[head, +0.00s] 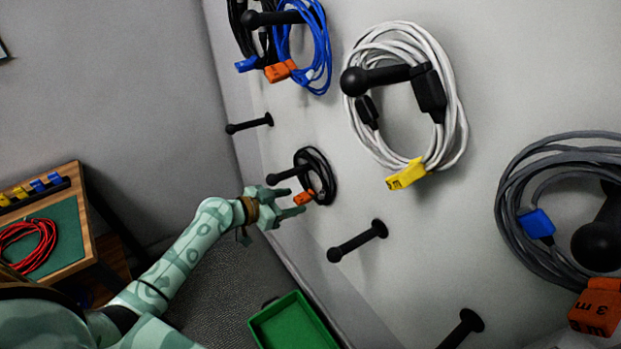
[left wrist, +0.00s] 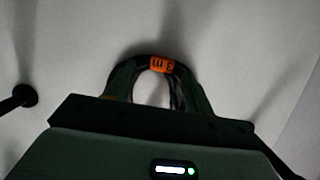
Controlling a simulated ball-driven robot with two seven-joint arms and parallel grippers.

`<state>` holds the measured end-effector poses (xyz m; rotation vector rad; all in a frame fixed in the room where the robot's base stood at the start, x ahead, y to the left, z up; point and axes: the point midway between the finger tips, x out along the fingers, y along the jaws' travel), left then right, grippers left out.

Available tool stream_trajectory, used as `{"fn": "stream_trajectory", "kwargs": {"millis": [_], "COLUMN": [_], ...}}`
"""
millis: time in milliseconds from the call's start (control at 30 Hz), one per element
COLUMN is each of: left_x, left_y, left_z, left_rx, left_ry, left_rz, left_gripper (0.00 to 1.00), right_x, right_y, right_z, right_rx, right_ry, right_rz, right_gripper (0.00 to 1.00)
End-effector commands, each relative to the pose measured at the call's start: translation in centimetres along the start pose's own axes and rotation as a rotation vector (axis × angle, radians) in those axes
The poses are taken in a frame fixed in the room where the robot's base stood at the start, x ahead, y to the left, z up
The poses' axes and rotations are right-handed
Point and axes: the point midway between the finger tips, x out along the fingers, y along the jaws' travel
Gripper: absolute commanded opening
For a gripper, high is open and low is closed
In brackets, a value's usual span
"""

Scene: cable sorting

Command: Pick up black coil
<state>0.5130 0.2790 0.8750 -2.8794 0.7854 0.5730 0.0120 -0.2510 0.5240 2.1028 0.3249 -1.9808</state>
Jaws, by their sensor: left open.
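A small black coil (head: 323,172) hangs on a black peg on the grey wall, with an orange tag (head: 304,198) at its lower edge. My left gripper (head: 292,200) reaches toward the coil from the lower left, its fingers open. In the left wrist view the black coil (left wrist: 150,58) shows as an arch with the orange 3 m tag (left wrist: 162,63) at its top. The open left gripper (left wrist: 155,90) has one finger on each side of the coil there. I cannot tell whether the fingers touch it. The right gripper is not in view.
A white coil (head: 458,120), a grey coil (head: 508,190) and a blue coil (head: 325,50) hang on other pegs. Bare pegs (head: 352,246) stick out nearby. A green bin (head: 262,322) stands below. A wooden table (head: 88,215) with a red cable (head: 42,248) is at left.

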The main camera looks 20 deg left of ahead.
Motion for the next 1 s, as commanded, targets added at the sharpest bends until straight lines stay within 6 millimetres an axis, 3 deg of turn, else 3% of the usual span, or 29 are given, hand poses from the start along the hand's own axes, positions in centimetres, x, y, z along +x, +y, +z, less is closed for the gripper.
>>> {"fn": "stream_trajectory", "kwargs": {"millis": [100, 333, 367, 533, 833, 1000], "left_x": [1.3, 1.5, 1.5, 1.4, 1.3, 0.1], "left_y": [-0.1, -0.1, -0.1, -0.1, -0.1, -0.1], "left_z": [0.1, 0.0, 0.0, 0.0, -0.1, -0.7], "left_rx": [-0.002, 0.0, 0.0, 0.0, 0.0, 0.003], "left_ry": [0.0, 0.0, 0.0, 0.0, 0.001, 0.001], "left_rz": [-0.001, -0.001, -0.001, -0.001, -0.002, -0.002], "left_gripper": [0.53, 0.53, 0.47, 0.0, 0.0, 0.0], "right_x": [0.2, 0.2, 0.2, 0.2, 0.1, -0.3], "right_y": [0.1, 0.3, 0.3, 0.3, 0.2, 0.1], "right_z": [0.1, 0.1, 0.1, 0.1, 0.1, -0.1], "right_rx": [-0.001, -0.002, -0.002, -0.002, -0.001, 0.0], "right_ry": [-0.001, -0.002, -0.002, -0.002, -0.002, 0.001], "right_rz": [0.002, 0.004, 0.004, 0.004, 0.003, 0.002], "right_gripper": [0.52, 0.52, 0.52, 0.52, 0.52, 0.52]}}
